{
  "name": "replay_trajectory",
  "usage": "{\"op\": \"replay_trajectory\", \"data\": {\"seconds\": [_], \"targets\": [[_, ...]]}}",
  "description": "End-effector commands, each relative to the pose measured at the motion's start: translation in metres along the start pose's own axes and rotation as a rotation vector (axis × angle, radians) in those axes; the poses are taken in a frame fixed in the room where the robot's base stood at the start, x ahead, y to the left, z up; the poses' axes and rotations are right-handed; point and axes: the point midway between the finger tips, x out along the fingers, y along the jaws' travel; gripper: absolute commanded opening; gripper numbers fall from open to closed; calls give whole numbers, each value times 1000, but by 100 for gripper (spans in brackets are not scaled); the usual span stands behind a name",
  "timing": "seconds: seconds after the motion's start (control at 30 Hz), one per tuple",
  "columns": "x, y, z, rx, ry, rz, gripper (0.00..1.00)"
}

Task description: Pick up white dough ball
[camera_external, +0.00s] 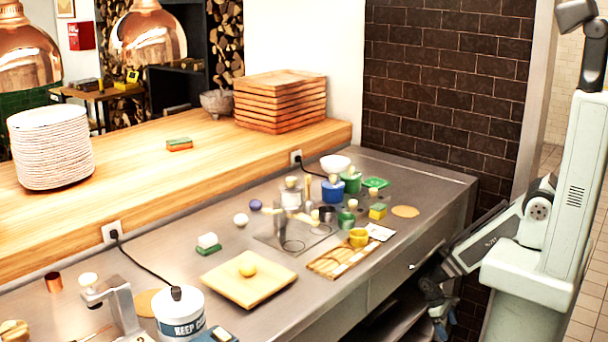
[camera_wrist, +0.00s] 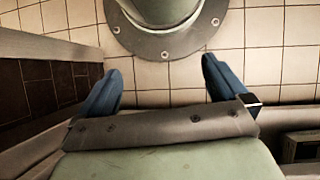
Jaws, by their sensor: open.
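A small white ball (camera_external: 241,219), which looks like the white dough ball, rests on the steel counter (camera_external: 300,320) in the external view. A purple ball (camera_external: 255,205) lies just behind it. A yellowish ball (camera_external: 248,269) sits on a square wooden board (camera_external: 219,284) nearer the front. My gripper (camera_external: 437,305) hangs low beyond the counter's front edge at the right, well away from the balls. In the wrist view, my gripper (camera_wrist: 162,70) has its two blue fingers spread apart with nothing between them. No ball shows in that view.
A white tub (camera_external: 180,314) stands at the front left. A wooden ledge (camera_external: 200,170) runs behind, with stacked plates (camera_external: 50,150).

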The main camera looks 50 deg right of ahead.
Motion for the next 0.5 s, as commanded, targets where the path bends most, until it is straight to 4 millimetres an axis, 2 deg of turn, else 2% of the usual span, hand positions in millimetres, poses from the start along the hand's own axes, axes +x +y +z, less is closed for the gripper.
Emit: {"op": "replay_trajectory", "data": {"seconds": [0.03,0.2,0.43,0.5], "targets": [[1,6,8,17,-14,-19,100],[5,18,23,49,-45,-65,100],[7,23,31,65,-61,-89,100],[7,23,31,65,-62,-90,95]]}}
